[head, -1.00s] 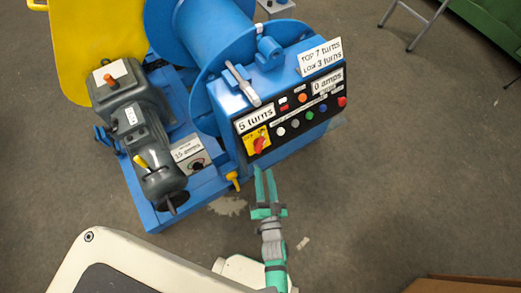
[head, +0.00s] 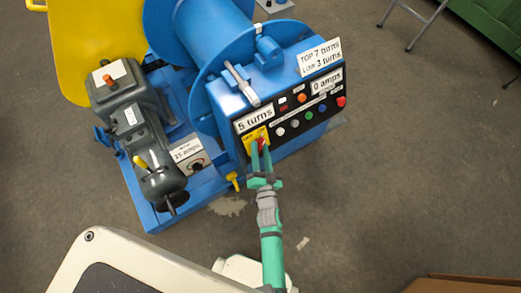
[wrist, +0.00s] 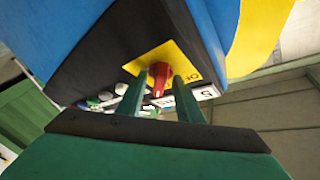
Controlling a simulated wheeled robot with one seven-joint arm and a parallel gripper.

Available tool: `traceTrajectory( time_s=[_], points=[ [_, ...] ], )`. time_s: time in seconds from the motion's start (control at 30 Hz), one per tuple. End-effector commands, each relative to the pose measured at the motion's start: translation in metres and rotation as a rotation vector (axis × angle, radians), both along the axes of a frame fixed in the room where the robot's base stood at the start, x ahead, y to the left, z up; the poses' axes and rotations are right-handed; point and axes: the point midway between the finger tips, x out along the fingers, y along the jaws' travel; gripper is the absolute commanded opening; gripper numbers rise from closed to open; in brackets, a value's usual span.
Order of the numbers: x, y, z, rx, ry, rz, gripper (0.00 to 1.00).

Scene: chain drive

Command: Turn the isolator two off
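The isolator is a red rotary handle (wrist: 159,80) on a yellow square plate (wrist: 150,58), seen in the wrist view. In the head view the yellow plate (head: 250,134) sits at the left end of the black control panel, below the "5 turns" sign. My gripper (head: 260,147) is in front of the plate and partly covers the handle. In the wrist view my gripper's two green fingers (wrist: 159,98) are apart, one on each side of the red handle. I cannot tell whether either finger touches it.
The black panel also carries several buttons, including a red one (head: 341,102), a blue one (head: 322,108) and a white one (head: 280,132). A blue winch drum (head: 205,35) stands behind. A small yellow handle (head: 233,179) sticks out at lower left. The floor to the right is clear.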

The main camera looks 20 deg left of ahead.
Motion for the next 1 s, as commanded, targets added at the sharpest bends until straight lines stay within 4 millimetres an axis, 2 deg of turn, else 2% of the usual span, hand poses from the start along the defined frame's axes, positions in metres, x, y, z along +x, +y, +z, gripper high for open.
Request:
traceTrajectory(
  time_s=[0.07, 0.1, 0.2, 0.23, 0.67, 1.0],
  points=[
    [-0.0001, -0.0002, 0.0, 0.0, 0.0, 0.0, 0.33],
    [-0.0002, -0.0003, 0.0, 0.0, 0.0, 0.0, 0.28],
    [-0.0003, -0.0003, 0.0, 0.0, 0.0, 0.0, 0.04],
    [-0.0003, -0.0004, 0.0001, 0.0, 0.0, 0.0, 0.0],
    [-0.0003, -0.0005, -0.0006, -0.032, -0.042, 0.029, 0.0],
    [0.0015, -0.0024, -0.0028, -0.17, -0.217, 0.142, 0.0]
  ],
)
